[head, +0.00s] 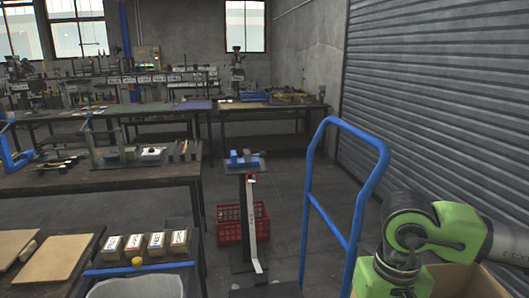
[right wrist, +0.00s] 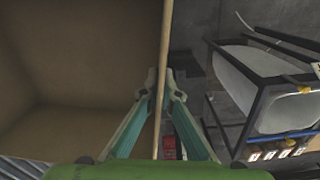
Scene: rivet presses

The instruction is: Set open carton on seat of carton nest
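The open carton (head: 462,283) shows in part at the lower right of the head view, below my right arm. In the right wrist view its brown inside (right wrist: 70,75) fills the left half, and one wall stands edge-on in the middle. My right gripper (right wrist: 161,75) straddles this wall, one teal finger on each side, with the tips closed against it. The fingers are hidden in the head view. I cannot tell what the carton rests on. I cannot make out the carton nest or its seat for certain. My left gripper is not in view.
A blue tubular handle (head: 374,198) stands left of my right arm. A red crate (head: 230,232) is on the floor behind a slim post (head: 250,225). Workbenches line the left, with a pale bin (head: 135,287) near. A roller shutter (head: 440,95) closes the right side.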

